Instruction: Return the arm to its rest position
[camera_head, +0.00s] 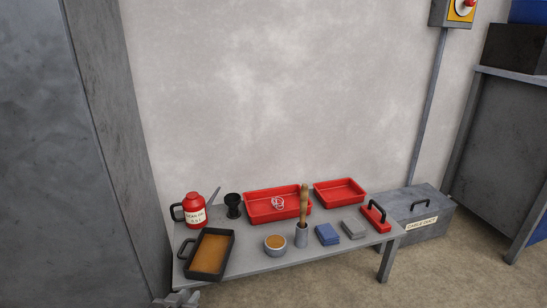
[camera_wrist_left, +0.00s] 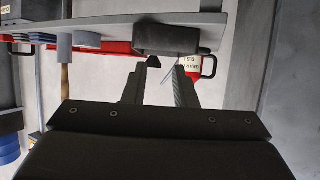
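My left gripper (camera_head: 178,298) shows only in part at the bottom left of the head view, in front of the table's near left corner. In the left wrist view its two dark fingers (camera_wrist_left: 164,80) stand apart with nothing between them. That view appears upside down. My right gripper is in neither view.
A grey cabinet (camera_head: 70,150) stands left.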

